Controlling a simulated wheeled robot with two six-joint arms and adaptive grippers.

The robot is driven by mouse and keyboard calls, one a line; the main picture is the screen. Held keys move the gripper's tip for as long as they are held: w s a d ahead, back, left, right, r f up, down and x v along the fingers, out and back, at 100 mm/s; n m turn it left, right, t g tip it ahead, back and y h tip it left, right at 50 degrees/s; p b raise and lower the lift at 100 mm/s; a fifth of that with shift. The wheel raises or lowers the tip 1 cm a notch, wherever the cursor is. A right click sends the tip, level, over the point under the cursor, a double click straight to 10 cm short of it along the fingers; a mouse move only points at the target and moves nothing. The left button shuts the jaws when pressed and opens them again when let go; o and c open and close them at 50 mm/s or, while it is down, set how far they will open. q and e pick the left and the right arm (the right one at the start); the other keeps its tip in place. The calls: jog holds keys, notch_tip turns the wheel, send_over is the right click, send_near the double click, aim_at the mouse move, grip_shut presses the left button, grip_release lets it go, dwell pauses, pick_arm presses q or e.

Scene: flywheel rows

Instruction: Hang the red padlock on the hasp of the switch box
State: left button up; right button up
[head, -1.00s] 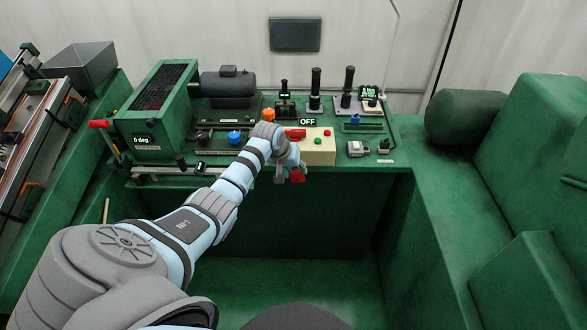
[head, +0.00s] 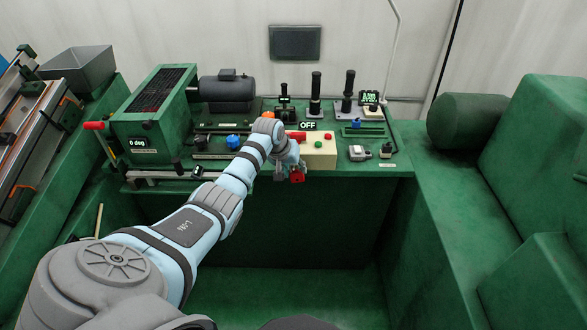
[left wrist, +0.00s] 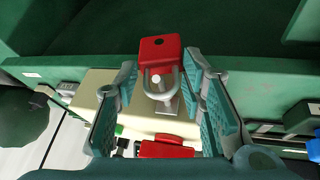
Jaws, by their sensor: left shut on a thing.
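The red padlock (head: 298,175) is at the front edge of the bench, just in front of the cream switch box (head: 322,151). My left gripper (head: 287,172) is shut on it. In the left wrist view the padlock's red body (left wrist: 160,50) shows between the fingers of my left gripper (left wrist: 162,72), with its silver shackle towards the switch box (left wrist: 90,92). A grey metal piece, perhaps the hasp, shows by the shackle; I cannot tell whether the shackle is around it. The box has a red handle (left wrist: 166,149) and an OFF sign (head: 307,126). My right gripper is out of view.
A grey motor (head: 226,92) and black levers (head: 316,92) stand behind on the green bench. Small grey fittings (head: 358,153) sit right of the box. The space below the bench's front edge is open.

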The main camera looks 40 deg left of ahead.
pick_arm(q)
jog(key=o, duration=1.3)
jog(key=shift+o, duration=0.2)
jog(key=v, duration=1.2)
jog(key=shift+f, duration=0.1)
